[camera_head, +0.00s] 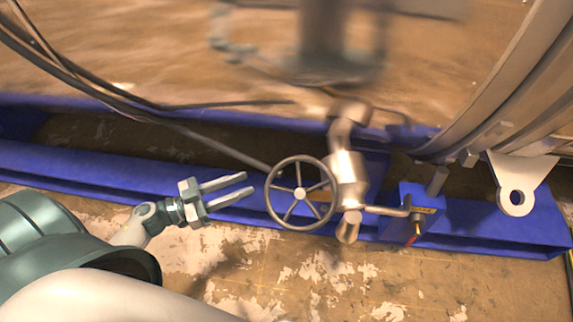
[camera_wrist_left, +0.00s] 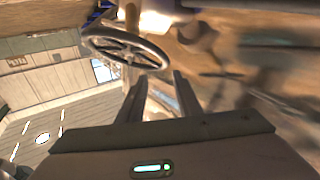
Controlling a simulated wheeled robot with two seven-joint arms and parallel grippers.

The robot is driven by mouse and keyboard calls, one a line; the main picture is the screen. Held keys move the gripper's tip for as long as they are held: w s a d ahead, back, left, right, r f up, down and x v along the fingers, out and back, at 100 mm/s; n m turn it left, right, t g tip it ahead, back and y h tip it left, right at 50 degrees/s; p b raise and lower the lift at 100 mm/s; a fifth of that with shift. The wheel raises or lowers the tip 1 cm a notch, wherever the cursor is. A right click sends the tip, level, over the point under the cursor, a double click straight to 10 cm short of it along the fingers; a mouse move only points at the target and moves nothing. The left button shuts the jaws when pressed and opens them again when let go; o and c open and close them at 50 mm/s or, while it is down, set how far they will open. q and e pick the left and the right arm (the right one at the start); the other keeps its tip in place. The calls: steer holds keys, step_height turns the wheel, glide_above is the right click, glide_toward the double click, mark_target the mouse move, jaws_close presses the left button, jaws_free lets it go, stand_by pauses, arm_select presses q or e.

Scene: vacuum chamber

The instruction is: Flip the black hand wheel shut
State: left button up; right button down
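The hand wheel (camera_head: 299,191) is a dark grey, spoked ring on a metal valve body (camera_head: 347,180), in the middle of the head view. My left gripper (camera_head: 245,185) comes in from the left with two parallel fingers apart, pointing at the wheel's left rim. A small gap shows between the fingertips and the rim, and nothing is between the fingers. In the left wrist view the wheel (camera_wrist_left: 126,47) lies beyond the open fingers, above and left of them. My right gripper is not in view.
A blue beam (camera_head: 100,168) runs across behind the wheel. A blue box (camera_head: 419,208) with a lever stands right of the valve. A white lug with a hole (camera_head: 517,180) hangs at the far right. Dark cables (camera_head: 85,85) cross the upper left. The patchy floor (camera_head: 280,285) below is clear.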

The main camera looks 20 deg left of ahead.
mark_target(285, 165)
arm_select(q)
steer(key=shift+s+a+f+n+t+y, duration=0.15)
steer(key=shift+s+a+n+t+y, duration=0.2)
steer(key=shift+a, duration=0.25)
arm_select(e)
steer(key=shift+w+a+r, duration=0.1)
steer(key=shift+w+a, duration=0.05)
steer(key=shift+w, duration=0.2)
